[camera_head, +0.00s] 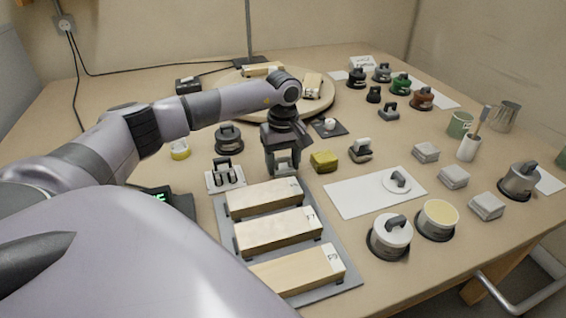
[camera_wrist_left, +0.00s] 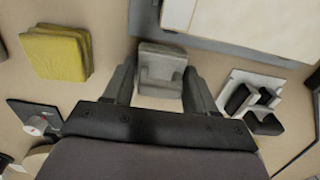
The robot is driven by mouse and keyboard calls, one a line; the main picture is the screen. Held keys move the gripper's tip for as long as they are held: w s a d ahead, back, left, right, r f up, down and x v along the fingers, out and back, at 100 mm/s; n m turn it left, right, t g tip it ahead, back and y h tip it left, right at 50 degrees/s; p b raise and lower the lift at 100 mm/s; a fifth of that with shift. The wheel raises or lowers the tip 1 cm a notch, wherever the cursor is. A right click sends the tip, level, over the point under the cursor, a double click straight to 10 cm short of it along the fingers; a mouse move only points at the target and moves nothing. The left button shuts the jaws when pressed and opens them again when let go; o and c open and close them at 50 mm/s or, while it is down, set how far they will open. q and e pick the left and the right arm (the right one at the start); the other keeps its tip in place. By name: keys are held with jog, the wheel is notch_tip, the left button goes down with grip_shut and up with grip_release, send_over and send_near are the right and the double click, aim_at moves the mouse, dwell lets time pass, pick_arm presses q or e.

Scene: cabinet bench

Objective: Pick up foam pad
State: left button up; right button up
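My left gripper (camera_head: 283,166) points down beside the back edge of the grey tray, with its fingers apart. In the left wrist view, a small grey stepped block (camera_wrist_left: 162,68) sits between the open fingertips (camera_wrist_left: 164,82), with narrow gaps at its sides. A yellow, soft-looking two-layer pad (camera_head: 324,161) lies on the bench just right of the gripper; it also shows at the upper left of the wrist view (camera_wrist_left: 57,52). I cannot tell for sure which is the foam pad. My right gripper is not in view.
The grey tray (camera_head: 328,236) with wooden blocks (camera_head: 276,229) lies in front. A white holder with black parts (camera_head: 225,175) stands left of the gripper. A white sheet (camera_head: 350,196), grey-white blocks (camera_head: 453,176) and lidded pots (camera_head: 389,236) are to the right. A round board (camera_head: 318,104) is behind.

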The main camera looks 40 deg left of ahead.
aim_at(283, 158)
pick_arm(q)
jog(key=shift+c, duration=0.8)
jog(key=shift+r, duration=0.2)
notch_tip(283, 158, up, 20)
jog(key=p, duration=0.2)
jog(key=shift+f, duration=0.15)
jog(key=shift+o, duration=0.5)
jog(key=shift+p, duration=0.3)
dwell(1.2)
